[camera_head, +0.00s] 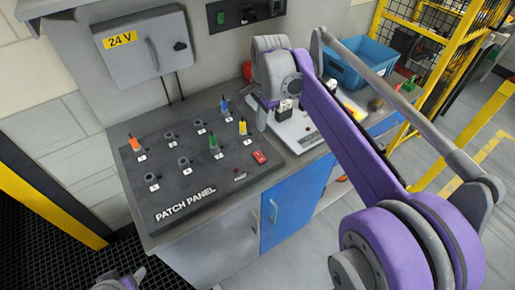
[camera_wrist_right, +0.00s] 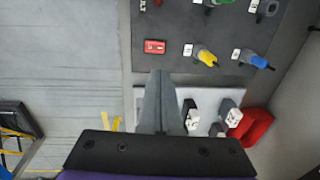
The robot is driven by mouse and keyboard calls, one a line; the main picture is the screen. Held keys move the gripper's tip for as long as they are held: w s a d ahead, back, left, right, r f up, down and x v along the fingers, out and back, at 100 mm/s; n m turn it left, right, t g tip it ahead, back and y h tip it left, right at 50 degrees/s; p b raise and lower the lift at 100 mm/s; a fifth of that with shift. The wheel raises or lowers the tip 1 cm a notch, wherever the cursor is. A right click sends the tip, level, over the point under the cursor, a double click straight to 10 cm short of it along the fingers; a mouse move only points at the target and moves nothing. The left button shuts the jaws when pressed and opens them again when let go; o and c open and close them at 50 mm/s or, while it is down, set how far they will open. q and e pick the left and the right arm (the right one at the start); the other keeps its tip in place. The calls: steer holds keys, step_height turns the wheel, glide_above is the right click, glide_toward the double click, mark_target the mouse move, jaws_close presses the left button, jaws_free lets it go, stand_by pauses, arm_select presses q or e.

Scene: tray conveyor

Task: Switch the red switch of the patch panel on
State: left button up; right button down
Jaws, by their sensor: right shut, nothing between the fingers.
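The dark patch panel (camera_head: 225,178) lies on the bench and carries a small red switch (camera_head: 260,157) near its right edge. The switch also shows in the right wrist view (camera_wrist_right: 155,47), with small white marks. I cannot tell which way it is set. My right gripper (camera_head: 262,118) is beyond the switch in the head view, near the panel's right edge. Its fingers (camera_wrist_right: 160,75) are shut and empty, pointing toward the switch but apart from it in the right wrist view. A small grey and purple part of my left arm (camera_head: 120,280) shows at the bottom edge; its fingers cannot be made out.
Orange, green, blue and yellow plugs stand upright on the panel, among several empty sockets. A light board (camera_head: 300,128) with dark-and-white blocks lies to the right. A blue bin (camera_head: 365,62) stands farther back. A 24 V cabinet (camera_head: 140,50) hangs behind the panel.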

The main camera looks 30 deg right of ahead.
mark_target(258, 156)
steer(key=f, duration=0.4)
steer(key=w+f, duration=0.1)
steer(key=f, duration=0.8)
steer(key=shift+w+a+f, duration=0.1)
steer(key=shift+w+f, duration=0.2)
steer(key=shift+w, duration=0.05)
steer(key=shift+w+f+b, duration=0.15)
steer(key=shift+f+b, duration=0.3)
steer(key=shift+b, duration=0.05)
steer(key=shift+s+r, duration=0.2)
steer(key=shift+r, duration=0.05)
steer(key=shift+f, duration=0.1)
steer(key=shift+s, duration=0.8)
